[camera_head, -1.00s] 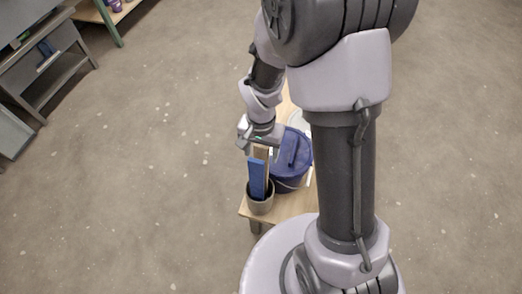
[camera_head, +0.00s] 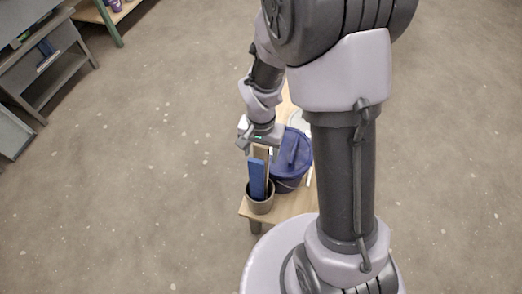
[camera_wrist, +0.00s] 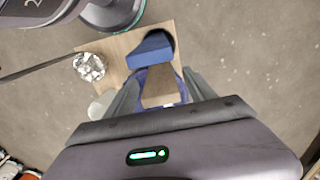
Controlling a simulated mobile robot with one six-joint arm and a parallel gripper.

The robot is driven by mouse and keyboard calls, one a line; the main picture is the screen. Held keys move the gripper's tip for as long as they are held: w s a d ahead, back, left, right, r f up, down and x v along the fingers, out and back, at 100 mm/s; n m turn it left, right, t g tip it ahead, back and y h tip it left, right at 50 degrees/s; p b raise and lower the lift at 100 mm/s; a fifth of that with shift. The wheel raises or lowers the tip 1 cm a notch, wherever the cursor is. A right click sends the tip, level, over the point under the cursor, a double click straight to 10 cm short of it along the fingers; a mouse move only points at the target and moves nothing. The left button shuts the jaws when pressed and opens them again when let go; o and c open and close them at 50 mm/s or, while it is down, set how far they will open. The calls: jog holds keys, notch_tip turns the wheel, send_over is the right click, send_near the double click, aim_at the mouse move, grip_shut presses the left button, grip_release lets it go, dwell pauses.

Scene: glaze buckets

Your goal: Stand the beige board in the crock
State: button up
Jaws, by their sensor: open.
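The crock (camera_head: 260,206) is a small grey-brown pot near the front end of the wooden bench. A blue board (camera_head: 257,179) stands in it, rising above the rim; its end shows in the wrist view (camera_wrist: 150,52). The beige board (camera_head: 262,153) stands upright just behind the blue one, and its lower part is hidden by it. In the wrist view the end of the beige board (camera_wrist: 160,82) lies between my fingers. My gripper (camera_head: 260,149) is open, pointing down around the top of the beige board. I cannot tell whether a finger touches it.
A dark blue bucket (camera_head: 295,168) stands on the bench (camera_head: 290,207) close behind and right of the crock. A crumpled silvery thing (camera_wrist: 90,66) shows in the wrist view. Floor left of the bench is clear. A grey shelf unit (camera_head: 55,65) stands far left.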

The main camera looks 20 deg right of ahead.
dwell(0.3)
notch_tip(320, 180, up, 10)
jog(key=p, duration=0.8)
jog(key=shift+p, duration=0.35)
